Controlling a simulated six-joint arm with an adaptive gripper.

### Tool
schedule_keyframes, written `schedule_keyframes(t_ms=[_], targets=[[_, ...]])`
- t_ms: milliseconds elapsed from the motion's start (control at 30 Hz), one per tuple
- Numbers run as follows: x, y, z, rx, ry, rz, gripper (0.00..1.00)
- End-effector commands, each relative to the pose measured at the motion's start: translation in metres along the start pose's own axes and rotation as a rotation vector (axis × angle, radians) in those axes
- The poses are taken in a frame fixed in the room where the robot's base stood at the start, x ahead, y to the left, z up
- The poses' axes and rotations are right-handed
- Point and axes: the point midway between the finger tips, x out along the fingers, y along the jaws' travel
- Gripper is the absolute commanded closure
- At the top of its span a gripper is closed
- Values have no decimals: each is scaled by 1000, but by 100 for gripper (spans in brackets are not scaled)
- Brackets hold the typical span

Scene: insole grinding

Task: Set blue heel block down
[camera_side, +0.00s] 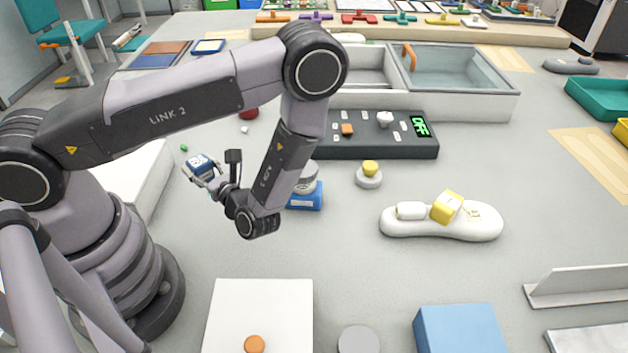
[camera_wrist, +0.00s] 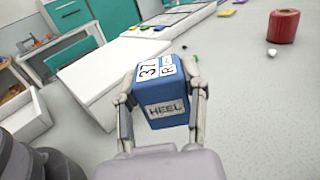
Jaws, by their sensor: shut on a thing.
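My gripper (camera_wrist: 163,108) is shut on the blue heel block (camera_wrist: 168,110), with a finger on each side of it. In the wrist view the block carries white labels reading "37 R" and "HEEL". In the side view the blue heel block (camera_side: 200,163) is at the end of my arm, left of centre, and looks tilted. My gripper (camera_side: 205,175) points left there, towards a white slab (camera_side: 140,185). The block appears to be in the air; its exact height above the table cannot be told.
A dark panel (camera_side: 375,150) with a green "OFF" display stands behind. A white insole-shaped form (camera_side: 440,225) with a yellow block (camera_side: 447,207) lies right. A blue-based object (camera_side: 305,197) sits just right of my wrist. A red cylinder (camera_wrist: 283,26) stands beyond.

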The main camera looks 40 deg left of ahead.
Motion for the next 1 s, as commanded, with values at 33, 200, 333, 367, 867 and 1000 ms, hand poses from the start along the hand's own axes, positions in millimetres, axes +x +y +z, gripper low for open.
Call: schedule_keyframes(t_ms=[33,200,333,367,867,1000], targets=[[5,-11,-8,-2,-1,6,95],[12,-35,-40,0,-1,4,95],[16,-45,-53,0,-2,2,95],[16,-46,-54,2,-2,2,95],[18,-52,-93,2,-2,1,95],[18,-52,-93,2,-1,1,95]])
